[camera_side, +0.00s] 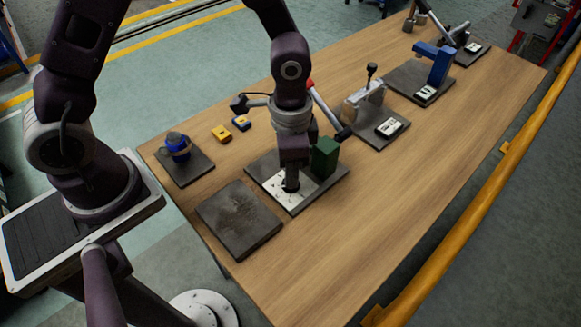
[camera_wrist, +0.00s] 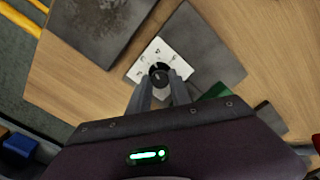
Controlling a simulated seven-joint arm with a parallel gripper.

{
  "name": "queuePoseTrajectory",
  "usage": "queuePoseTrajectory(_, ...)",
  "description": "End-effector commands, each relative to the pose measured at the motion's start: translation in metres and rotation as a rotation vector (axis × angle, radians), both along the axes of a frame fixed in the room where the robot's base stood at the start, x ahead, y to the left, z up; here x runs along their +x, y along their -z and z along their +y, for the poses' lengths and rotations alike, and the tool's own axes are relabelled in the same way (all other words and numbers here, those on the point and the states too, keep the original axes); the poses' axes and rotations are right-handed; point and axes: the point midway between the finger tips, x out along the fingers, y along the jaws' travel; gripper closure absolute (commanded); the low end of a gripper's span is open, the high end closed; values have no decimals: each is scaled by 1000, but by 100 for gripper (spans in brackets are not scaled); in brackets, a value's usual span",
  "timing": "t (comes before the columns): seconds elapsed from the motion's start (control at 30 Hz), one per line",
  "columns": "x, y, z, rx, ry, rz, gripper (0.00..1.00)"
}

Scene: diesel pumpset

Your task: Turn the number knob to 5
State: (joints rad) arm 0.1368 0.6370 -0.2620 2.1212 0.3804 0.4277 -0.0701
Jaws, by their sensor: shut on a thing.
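The number knob (camera_wrist: 159,74) is a black round knob at the middle of a white dial plate (camera_wrist: 149,60) with dark marks around it. The marks are too small to read, so I cannot tell which number the knob points to. The dial plate (camera_side: 284,189) also shows in the side view, on a dark square base (camera_side: 327,186). My gripper (camera_wrist: 162,80) points down at the dial, and its two fingers are shut on the knob. In the side view my gripper (camera_side: 291,184) hides most of the knob.
A green block (camera_side: 325,157) stands on the same base, close beside my gripper. A red-handled lever (camera_side: 325,107) is just behind. A bare dark plate (camera_side: 238,220) lies in front. Clamps on plates stand farther back. The right of the wooden table (camera_side: 400,200) is clear.

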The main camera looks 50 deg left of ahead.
Motion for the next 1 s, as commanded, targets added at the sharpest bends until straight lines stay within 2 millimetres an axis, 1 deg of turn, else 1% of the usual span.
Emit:
queuePoseTrajectory(0.7, 2, -1, 0, -1, 677, -3, 100)
queuePoseTrajectory(1.0, 2, -1, 0, -1, 931, -5, 100)
